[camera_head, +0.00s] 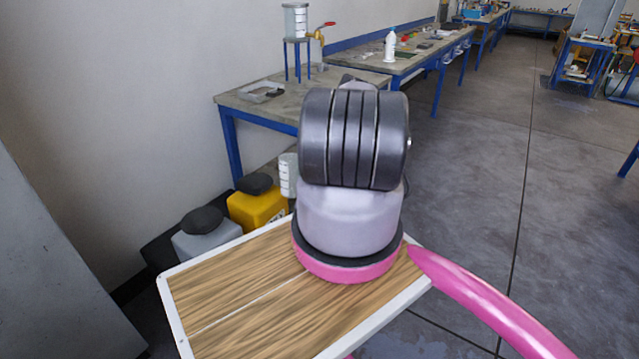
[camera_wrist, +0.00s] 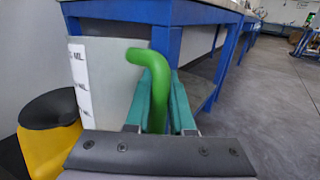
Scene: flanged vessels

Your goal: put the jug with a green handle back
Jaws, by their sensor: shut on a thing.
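The jug (camera_wrist: 108,80) is a pale grey, see-through vessel with a white marked label and a green handle (camera_wrist: 140,57). In the wrist view it stands out at the left, in front of a blue bench frame. My gripper (camera_wrist: 160,98) has its teal fingers closed on either side of the green handle. In the head view only a strip of the jug (camera_head: 287,176) shows left of my arm; its handle and my fingers are hidden behind the arm. The jug looks upright. Its base is hidden, so I cannot tell whether it touches anything.
A yellow canister (camera_head: 256,207) and a grey canister (camera_head: 205,238) with black lids stand near the jug. A grey-topped bench (camera_head: 252,108) stands behind, bearing a small blue stand (camera_head: 297,43) with a vessel (camera_head: 295,20) and tap. Open floor (camera_head: 480,170) lies to the right.

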